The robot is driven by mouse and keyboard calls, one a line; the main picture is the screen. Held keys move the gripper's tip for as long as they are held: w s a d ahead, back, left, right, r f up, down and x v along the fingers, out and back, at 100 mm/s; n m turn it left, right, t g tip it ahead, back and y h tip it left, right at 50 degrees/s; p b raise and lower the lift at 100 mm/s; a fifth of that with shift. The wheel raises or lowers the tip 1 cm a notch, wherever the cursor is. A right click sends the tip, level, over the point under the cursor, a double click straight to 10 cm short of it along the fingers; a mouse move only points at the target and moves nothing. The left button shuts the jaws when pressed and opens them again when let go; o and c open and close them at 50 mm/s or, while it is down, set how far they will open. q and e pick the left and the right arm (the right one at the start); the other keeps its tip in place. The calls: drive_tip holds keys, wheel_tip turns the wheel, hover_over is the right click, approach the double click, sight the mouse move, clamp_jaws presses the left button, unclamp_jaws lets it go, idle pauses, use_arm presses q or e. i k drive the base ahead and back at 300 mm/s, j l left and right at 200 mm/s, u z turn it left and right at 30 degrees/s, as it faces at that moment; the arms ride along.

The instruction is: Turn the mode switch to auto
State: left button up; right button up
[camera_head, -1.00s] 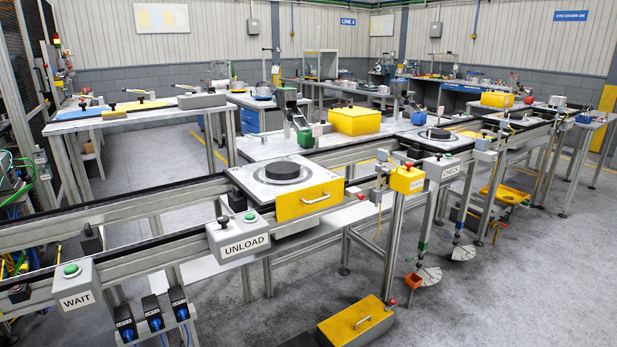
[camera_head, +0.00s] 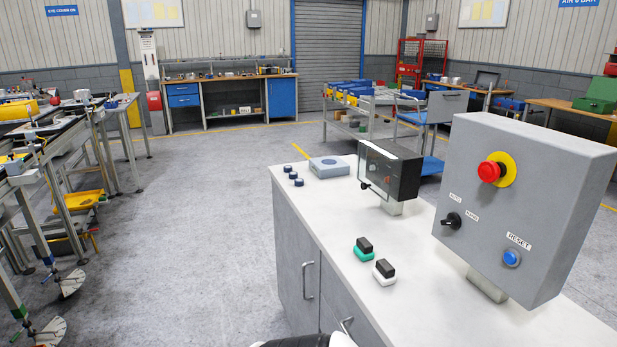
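The mode switch (camera_head: 452,220) is a black rotary knob on the front of a grey control box (camera_head: 540,185). Labels AUTO and HAND sit above it, and its exact pointing direction is too small to tell. On the same face are a red emergency button (camera_head: 491,171) on a yellow disc and a blue RESET button (camera_head: 511,257). The box stands on a post on a white-topped cabinet. Neither gripper can be made out; only a dark and white piece, probably part of my arm, shows at the bottom edge.
The white worktop (camera_head: 335,222) also bears a dark-faced meter box (camera_head: 390,168), a blue-grey block (camera_head: 329,167), small dark blue knobs, a green-based stamp (camera_head: 363,251) and a white-based stamp (camera_head: 384,272). Open floor (camera_head: 190,230) lies left of the cabinet, with the conveyor line beyond.

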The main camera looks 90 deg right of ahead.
sight(453, 221)
drive_tip(key=z, duration=3.85)
